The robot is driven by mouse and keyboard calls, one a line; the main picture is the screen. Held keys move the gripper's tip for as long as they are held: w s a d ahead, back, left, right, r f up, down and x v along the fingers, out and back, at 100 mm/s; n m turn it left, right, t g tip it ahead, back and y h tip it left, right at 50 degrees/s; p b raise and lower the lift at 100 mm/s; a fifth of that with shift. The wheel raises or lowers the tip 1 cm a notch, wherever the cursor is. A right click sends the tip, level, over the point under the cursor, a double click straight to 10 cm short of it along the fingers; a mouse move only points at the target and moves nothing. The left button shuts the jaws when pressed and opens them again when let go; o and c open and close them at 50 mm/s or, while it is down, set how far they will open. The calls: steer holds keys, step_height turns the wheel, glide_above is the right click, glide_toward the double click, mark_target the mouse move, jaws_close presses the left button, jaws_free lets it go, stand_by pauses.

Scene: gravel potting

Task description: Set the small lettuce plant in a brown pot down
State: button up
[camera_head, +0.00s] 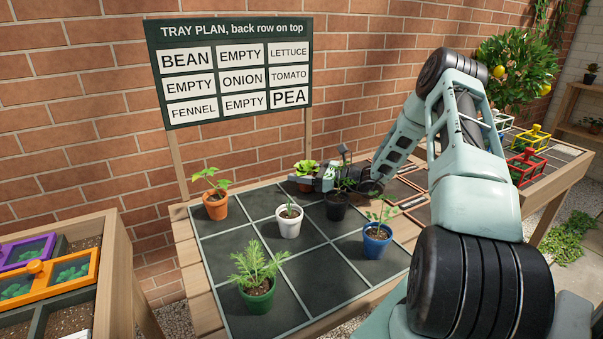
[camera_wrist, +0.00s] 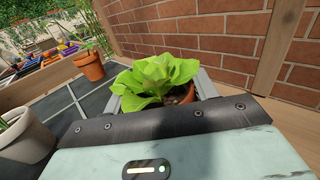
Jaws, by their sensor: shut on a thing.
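The small lettuce plant in a brown pot (camera_head: 305,169) is at the back right cell of the dark gridded tray (camera_head: 318,254). My gripper (camera_head: 322,180) reaches it from the right and is shut on the pot. In the wrist view the lettuce's bright green leaves (camera_wrist: 158,76) fill the space between the two grey fingers, and the pot's rim (camera_wrist: 188,93) shows at the right. The pot's lower part is hidden, so I cannot tell whether it touches the tray. The plan board (camera_head: 232,72) shows LETTUCE at the top right.
An orange pot (camera_head: 215,206) stands back left, a white pot (camera_head: 289,222) in the middle, a black pot (camera_head: 337,207) close to my gripper, a blue pot (camera_head: 377,243) front right and a green pot (camera_head: 258,296) front left. A brick wall (camera_head: 95,90) rises behind.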

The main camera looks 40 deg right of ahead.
steer(key=shift+f, duration=0.15)
steer(key=o, duration=1)
steer(key=shift+o, duration=0.2)
steer(key=shift+r, duration=0.2)
steer(key=v, duration=1.2)
